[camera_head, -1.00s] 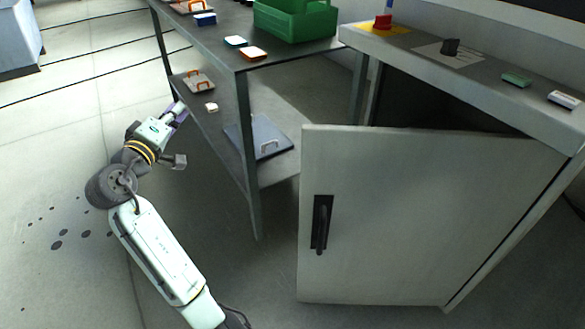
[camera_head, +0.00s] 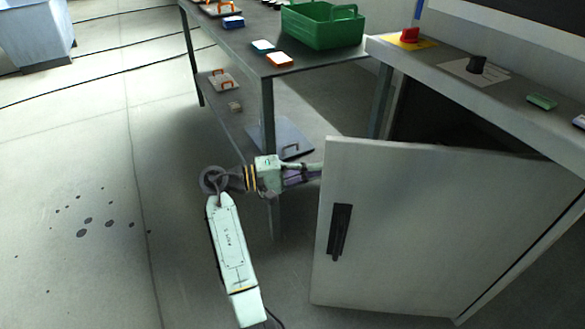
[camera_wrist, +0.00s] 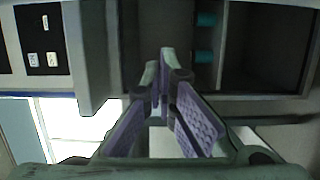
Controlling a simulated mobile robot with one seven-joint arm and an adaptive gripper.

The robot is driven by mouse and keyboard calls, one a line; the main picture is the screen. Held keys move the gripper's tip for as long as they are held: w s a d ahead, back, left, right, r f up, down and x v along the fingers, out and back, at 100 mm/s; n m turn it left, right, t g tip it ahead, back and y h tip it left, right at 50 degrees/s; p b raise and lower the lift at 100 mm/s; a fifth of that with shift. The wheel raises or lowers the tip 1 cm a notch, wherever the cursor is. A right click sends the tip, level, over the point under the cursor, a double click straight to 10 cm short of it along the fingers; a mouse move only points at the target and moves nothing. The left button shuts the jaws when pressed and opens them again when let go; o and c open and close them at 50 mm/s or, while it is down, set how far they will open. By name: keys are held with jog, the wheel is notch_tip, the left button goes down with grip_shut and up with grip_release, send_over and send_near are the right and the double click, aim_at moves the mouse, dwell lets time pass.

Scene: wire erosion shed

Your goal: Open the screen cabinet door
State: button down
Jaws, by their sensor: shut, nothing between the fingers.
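The screen cabinet door (camera_head: 420,235) is a pale grey panel standing ajar, with a dark gap above it into the cabinet (camera_head: 460,90). Its black handle (camera_head: 340,232) is near the free left edge. In the head view my gripper (camera_head: 315,172) reaches right to the upper part of that free edge. Its tips are hidden at or behind the edge, and I cannot tell whether they touch it. In the wrist view my gripper (camera_wrist: 160,75) shows purple-padded fingers closed together and empty, facing a dark compartment (camera_wrist: 268,50) with teal pieces beside it.
A grey metal table (camera_head: 250,52) with a green crate (camera_head: 322,32) stands close behind my arm, its leg and lower shelf near the gripper. A red button (camera_head: 410,35) and black knob (camera_head: 477,64) sit on the cabinet top.

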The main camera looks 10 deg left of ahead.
jog(key=shift+s+d+p, duration=0.15)
jog(key=shift+s+p, duration=0.15)
jog(key=shift+s, duration=0.65)
jog(key=shift+s+d+p, duration=0.15)
jog(key=shift+s+p, duration=0.15)
jog(key=shift+s, duration=0.65)
jog(key=shift+s, duration=0.15)
